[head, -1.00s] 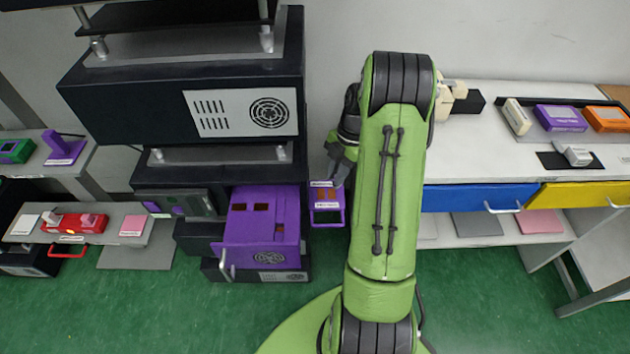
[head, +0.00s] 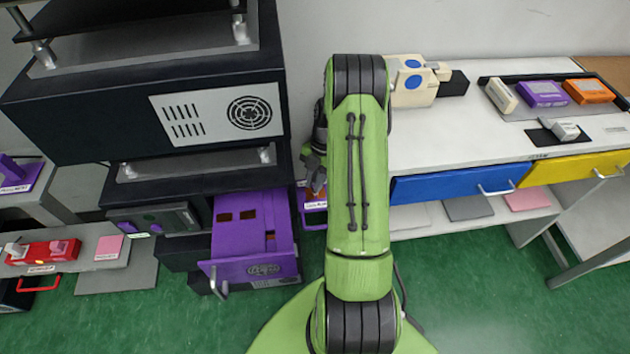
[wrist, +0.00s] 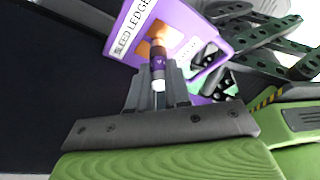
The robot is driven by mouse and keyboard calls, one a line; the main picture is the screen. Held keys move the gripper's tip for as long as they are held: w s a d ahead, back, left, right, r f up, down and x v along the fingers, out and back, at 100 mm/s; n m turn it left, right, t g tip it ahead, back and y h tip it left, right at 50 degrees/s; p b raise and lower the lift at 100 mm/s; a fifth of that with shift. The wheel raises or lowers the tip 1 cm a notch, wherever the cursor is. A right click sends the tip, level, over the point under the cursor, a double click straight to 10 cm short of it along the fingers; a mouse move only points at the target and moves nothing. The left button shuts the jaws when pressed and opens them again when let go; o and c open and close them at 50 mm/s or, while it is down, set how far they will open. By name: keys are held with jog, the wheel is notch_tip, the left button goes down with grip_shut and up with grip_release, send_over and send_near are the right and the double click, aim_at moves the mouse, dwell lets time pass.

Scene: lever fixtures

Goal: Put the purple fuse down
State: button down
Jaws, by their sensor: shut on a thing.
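The purple fuse (wrist: 158,67), a small cylinder with a dark purple band and a pale end, is between my gripper's fingers (wrist: 158,88) in the wrist view. My gripper is shut on it. Beyond it is a purple ledge (wrist: 122,42) with a white printed label and orange patches; the fuse overlaps one patch, and I cannot tell whether it touches. In the head view my gripper (head: 316,178) is beside my green arm, at the purple ledge (head: 313,222), which it partly hides. The fuse is not clear there.
A purple drawer unit (head: 250,240) with dark slots juts from the black cabinet (head: 60,110) left of the ledge. A white bench with a blue drawer (head: 450,184) and a yellow drawer (head: 575,168) stands right. Green floor is open in front.

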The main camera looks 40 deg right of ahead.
jog(key=c, duration=1.5)
grip_release()
jog(key=shift+f, duration=0.15)
jog(key=o, duration=0.4)
jog(key=shift+r, duration=0.35)
jog(key=p+v, duration=0.3)
jog(key=v, duration=0.8)
jog(key=shift+d+r, duration=0.15)
jog(key=shift+r, duration=0.25)
